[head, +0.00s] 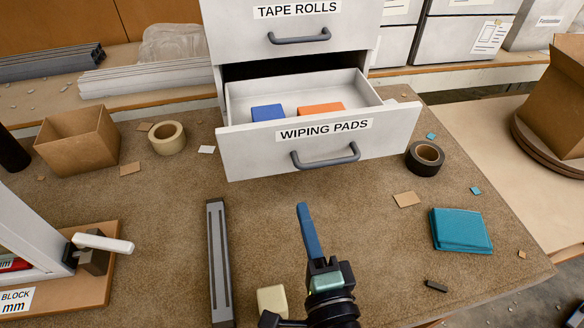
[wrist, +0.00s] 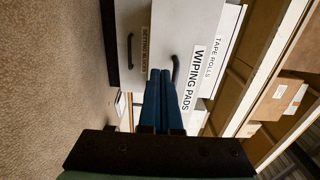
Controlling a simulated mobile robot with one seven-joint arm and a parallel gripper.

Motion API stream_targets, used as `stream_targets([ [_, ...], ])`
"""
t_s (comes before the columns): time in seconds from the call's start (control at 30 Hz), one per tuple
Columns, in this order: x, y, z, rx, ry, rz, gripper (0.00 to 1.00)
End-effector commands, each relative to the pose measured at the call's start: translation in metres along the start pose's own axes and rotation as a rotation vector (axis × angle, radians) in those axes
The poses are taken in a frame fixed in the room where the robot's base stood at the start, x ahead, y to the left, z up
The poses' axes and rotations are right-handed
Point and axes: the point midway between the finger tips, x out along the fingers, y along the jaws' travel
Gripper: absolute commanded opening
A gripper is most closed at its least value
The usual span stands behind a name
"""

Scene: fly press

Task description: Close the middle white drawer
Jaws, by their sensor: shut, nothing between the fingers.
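The middle white drawer (head: 255,160), labelled WIPING PADS, is pulled out of its white cabinet. A blue pad (head: 268,112) and an orange pad (head: 321,108) lie inside it. Its dark handle (head: 325,157) is on the front. The drawer front also shows in the wrist view (wrist: 172,28), turned sideways. My gripper (head: 302,207) has its blue fingers shut and empty. In the head view the fingertips appear below the handle, apart from the drawer front. In the wrist view the fingers (wrist: 160,75) point towards the drawer front, beside its handle.
The TAPE ROLLS drawer (head: 340,35) above is shut. A black tape roll (head: 425,158) stands near the drawer's right corner, a cream tape roll (head: 167,138) and cardboard box (head: 77,140) to its left. A grey bar (head: 219,265) and teal pad (head: 460,230) lie on the brown bench.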

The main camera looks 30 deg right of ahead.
Motion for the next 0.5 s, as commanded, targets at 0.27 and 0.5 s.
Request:
stream_targets([
  [0.27,0.051,-0.004,-0.001,-0.001,0.000,-0.002,0.00],
  [0.5,0.081,-0.002,0.000,-0.001,0.000,-0.001,0.00],
])
